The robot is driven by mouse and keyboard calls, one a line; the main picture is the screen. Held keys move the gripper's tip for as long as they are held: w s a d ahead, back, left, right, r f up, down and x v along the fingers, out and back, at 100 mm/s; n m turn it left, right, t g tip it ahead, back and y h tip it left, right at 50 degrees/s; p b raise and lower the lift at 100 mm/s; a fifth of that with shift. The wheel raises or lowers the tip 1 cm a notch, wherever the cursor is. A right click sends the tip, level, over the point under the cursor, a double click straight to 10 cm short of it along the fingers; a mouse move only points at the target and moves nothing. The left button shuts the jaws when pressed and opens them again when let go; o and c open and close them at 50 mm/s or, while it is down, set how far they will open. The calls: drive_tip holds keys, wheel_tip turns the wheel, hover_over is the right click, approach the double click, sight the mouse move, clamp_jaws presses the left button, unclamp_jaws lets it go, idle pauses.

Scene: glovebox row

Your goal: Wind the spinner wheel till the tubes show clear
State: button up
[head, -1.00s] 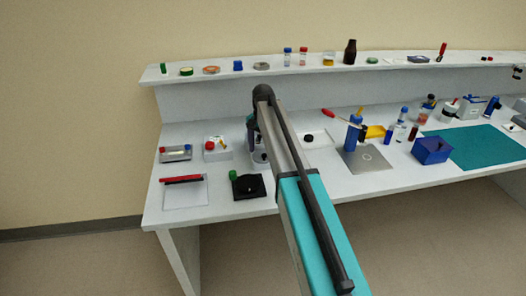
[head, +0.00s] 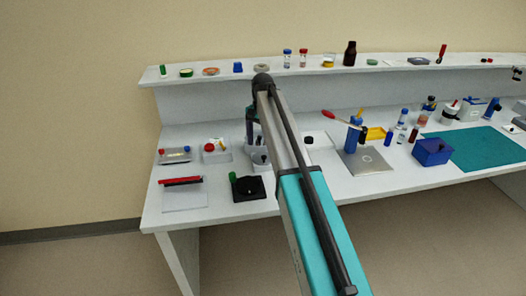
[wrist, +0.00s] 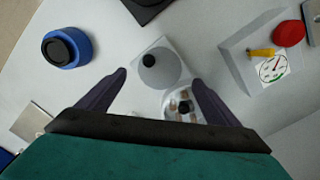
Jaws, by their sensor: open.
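The spinner wheel (wrist: 168,70) is a grey disc with a black knob (wrist: 148,60) on a pale base. Beside it, a round clear-looking window (wrist: 182,106) shows several small tubes with a dark hub among them; I cannot tell whether their contents are clear. My gripper (wrist: 160,76) is open and empty, its dark fingers on either side of the wheel in the picture. The fingers look above the wheel and apart from the knob. In the head view the spinner (head: 258,157) stands on the bench, partly hidden by my arm, with my gripper (head: 250,130) over it.
A pale box with a red button and gauge (wrist: 255,57) is close at right in the wrist view. A blue ring-shaped thing with a black top (wrist: 67,47) is at left. In the head view, a black square plate (head: 248,195) lies in front of the spinner.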

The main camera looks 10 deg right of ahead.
wheel_tip(320, 180, up, 9)
drive_tip(key=b, duration=0.1)
drive_tip(key=shift+r, duration=0.15)
idle(0.9)
